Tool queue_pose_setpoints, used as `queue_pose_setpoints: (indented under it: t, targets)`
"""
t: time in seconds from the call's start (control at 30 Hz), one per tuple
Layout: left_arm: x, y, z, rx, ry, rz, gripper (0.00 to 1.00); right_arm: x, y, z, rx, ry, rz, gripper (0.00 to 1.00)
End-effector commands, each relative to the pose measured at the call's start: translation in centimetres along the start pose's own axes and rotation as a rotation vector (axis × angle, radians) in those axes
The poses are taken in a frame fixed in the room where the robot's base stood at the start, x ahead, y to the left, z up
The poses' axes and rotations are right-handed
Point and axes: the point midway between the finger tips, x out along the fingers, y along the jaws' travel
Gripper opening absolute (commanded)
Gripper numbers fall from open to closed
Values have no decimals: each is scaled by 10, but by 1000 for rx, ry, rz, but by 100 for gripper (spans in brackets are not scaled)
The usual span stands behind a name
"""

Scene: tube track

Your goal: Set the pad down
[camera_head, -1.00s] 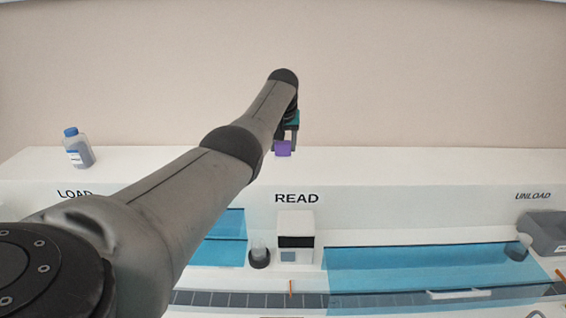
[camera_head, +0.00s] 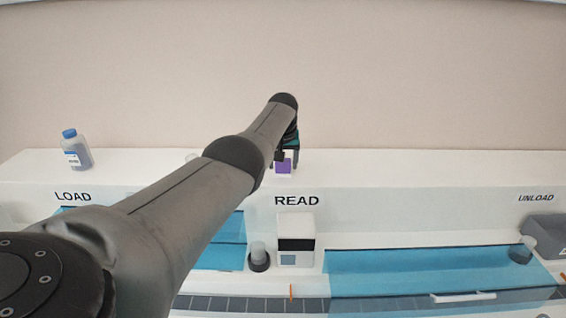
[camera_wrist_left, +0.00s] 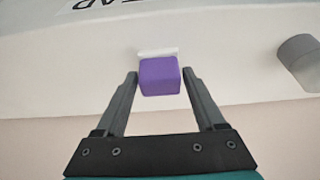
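The purple pad (camera_head: 283,167) is over the top of the white ledge, behind the word READ. My left gripper (camera_head: 285,160) points down at it, partly hidden by my arm. In the left wrist view, the purple pad (camera_wrist_left: 160,76) sits between the fingertips of my left gripper (camera_wrist_left: 160,74), with a finger close against each side. A thin white strip (camera_wrist_left: 158,52) shows just beyond the pad. Whether the pad touches the ledge is hard to tell. My right gripper is not in view.
A blue-capped bottle (camera_head: 76,150) stands on the ledge (camera_head: 420,175) at the left. A small white device (camera_head: 295,238) and a dark-based cup (camera_head: 259,258) stand below READ, beside blue panels (camera_head: 420,270). A grey bin (camera_head: 546,232) is at the right. The ledge right of the pad is clear.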

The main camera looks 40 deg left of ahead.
Motion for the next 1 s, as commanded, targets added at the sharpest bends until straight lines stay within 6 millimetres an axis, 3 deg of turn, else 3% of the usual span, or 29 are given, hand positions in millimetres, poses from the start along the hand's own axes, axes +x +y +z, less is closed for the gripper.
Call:
queue_pose_setpoints:
  t: [0.13, 0.53, 1.0]
  targets:
    - [0, 0, 0, 0, -1, 0, 86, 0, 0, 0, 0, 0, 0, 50]
    - [-7, 0, -2, 1, 0, -1, 86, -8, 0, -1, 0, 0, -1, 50]
    - [-51, 0, -3, 0, 2, 0, 86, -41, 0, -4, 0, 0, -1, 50]
